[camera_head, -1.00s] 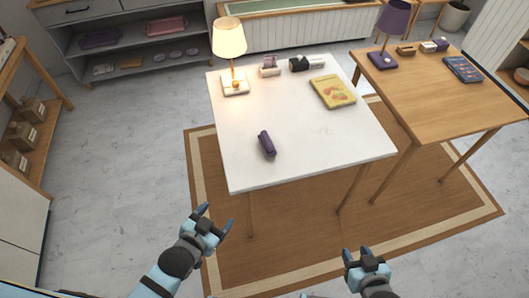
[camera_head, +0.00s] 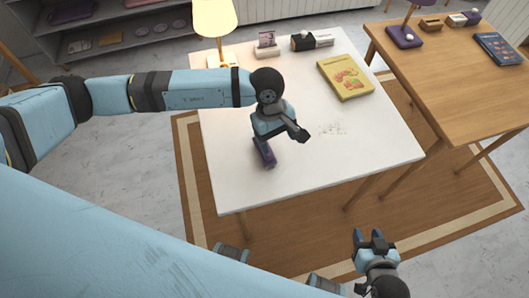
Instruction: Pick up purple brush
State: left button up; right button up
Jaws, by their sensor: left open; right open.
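The purple brush (camera_head: 265,156) lies near the front left of the white table (camera_head: 370,150). Only its front part shows, because my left gripper covers the rest. My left gripper (camera_head: 279,132) is low over the brush with its jaws open. I cannot tell whether it touches the brush. My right gripper (camera_head: 370,238) is open and empty, in front of the table's front edge.
A yellow book (camera_head: 345,77) lies at the table's back right. A lit lamp (camera_head: 214,18), a small card holder (camera_head: 266,44) and a dark-and-white item (camera_head: 311,41) stand along the back. A wooden table (camera_head: 450,80) stands to the right.

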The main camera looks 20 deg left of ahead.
pick_arm(q)
jog(key=w+a+y, duration=0.1)
jog(key=w+a+t, duration=0.1)
jog(key=a, duration=0.1)
jog(key=w+a+f+m+y, duration=0.1)
jog(key=shift+w+a+y, duration=0.25)
jog(key=shift+a+y, duration=0.05)
jog(key=shift+a, duration=0.1)
notch_tip(320, 180, down, 7)
jog(key=shift+r, duration=0.1)
jog(key=shift+s+d+f+p, duration=0.1)
jog(key=shift+f+p, duration=0.2)
jog(key=shift+f, duration=1.2)
jog(key=shift+d+f+p, duration=0.1)
jog(key=shift+f+p, duration=0.2)
jog(key=shift+f, duration=1.2)
jog(key=c, duration=1)
jog(key=shift+r, duration=0.1)
notch_tip(320, 180, up, 20)
jog(key=shift+f+b, duration=0.1)
jog(key=shift+b, duration=0.65)
